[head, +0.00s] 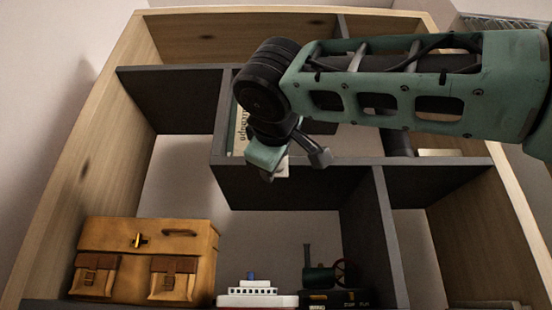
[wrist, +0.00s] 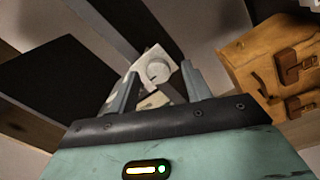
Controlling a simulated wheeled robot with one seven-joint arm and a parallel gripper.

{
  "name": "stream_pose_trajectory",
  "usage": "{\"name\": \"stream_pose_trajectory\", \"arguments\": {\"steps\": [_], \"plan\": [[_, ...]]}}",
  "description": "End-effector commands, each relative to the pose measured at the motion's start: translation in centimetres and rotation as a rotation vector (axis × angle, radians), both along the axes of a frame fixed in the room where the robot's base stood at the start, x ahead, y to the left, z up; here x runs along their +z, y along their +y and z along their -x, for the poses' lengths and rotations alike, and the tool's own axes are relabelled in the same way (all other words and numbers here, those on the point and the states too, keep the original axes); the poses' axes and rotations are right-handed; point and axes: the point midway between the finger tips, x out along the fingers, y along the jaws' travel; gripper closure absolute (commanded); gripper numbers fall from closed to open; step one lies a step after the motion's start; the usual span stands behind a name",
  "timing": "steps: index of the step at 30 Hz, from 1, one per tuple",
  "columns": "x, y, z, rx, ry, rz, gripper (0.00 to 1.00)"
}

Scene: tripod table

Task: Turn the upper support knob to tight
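In the wrist view a pale plate with a round knob (wrist: 158,71) shows between and beyond my gripper's fingertips. A second small cream part (wrist: 155,99) lies nearer, between the fingers. My gripper (wrist: 158,74) has its two grey fingers spread apart, with the knob in line with the gap; I cannot tell whether either finger touches the pale plate. In the head view my gripper (head: 270,160) hangs in front of the shelf's dark middle divider, and the knob cannot be made out there. No tripod table is clearly visible, and the knob's setting cannot be read.
A wooden shelf unit (head: 88,130) with dark dividers surrounds my arm. A tan bag (head: 145,255) stands lower left and also shows in the wrist view (wrist: 262,62). A toy ship (head: 257,292) and a small dark green machine (head: 322,277) stand at lower centre.

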Motion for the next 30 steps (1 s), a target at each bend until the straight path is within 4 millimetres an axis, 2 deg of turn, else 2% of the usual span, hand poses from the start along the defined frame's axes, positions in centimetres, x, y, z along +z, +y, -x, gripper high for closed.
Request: {"name": "stream_pose_trajectory", "arguments": {"steps": [7,11,24,30], "plan": [[0.0,0.0,0.4,0.001,-0.002,0.0,0.52],[-0.1,0.1,2.0,0.003,-0.003,-0.001,0.52],[-0.5,0.6,12.0,0.004,-0.002,0.0,0.52],[-0.6,0.9,15.5,0.003,-0.002,0.001,0.52]]}}
